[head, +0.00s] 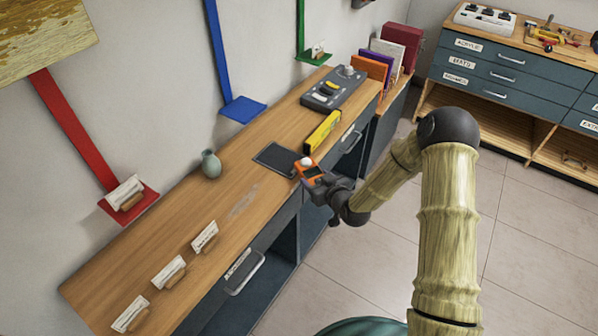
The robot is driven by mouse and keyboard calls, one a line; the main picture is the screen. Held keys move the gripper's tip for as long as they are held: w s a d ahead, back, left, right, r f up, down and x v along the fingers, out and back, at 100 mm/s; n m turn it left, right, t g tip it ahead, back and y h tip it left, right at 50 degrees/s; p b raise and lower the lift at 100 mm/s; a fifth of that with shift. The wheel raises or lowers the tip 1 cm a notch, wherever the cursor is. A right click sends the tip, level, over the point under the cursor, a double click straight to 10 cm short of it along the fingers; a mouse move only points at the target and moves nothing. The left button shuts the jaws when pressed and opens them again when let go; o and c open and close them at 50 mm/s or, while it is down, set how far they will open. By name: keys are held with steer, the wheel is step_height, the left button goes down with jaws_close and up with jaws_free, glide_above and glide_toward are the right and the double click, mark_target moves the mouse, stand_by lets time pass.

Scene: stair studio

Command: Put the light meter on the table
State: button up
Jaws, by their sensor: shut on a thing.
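The light meter (311,171) is a small orange device with a white dome on top and a dark face. My gripper (318,180) is shut on it at the front edge of the wooden table (240,180). The meter shows just right of a dark flat pad (275,159) on the table. I cannot tell whether the meter touches the tabletop or is held a little above it. My fingertips are small here and partly hidden by the meter.
A yellow level (322,131) and a grey control box (333,89) lie farther back. A small grey-green vase (211,164) stands near the wall. Several card holders (168,272) line the near end. Bare tabletop lies between vase and cards.

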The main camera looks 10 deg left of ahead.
steer(key=s+d+f+m+t+h+p, duration=0.1)
steer(key=d+f+m+h+p, duration=0.1)
steer(key=d, duration=0.9)
steer(key=s+d+f+m+t+h+p, duration=0.1)
steer(key=d+f+m+h, duration=0.4)
steer(key=d, duration=0.6)
steer(key=shift+s+d+f+t+h+p, duration=0.4)
steer(key=shift+s+f+h+p, duration=0.1)
steer(key=shift+s+f+p, duration=0.15)
steer(key=shift+r, duration=0.1)
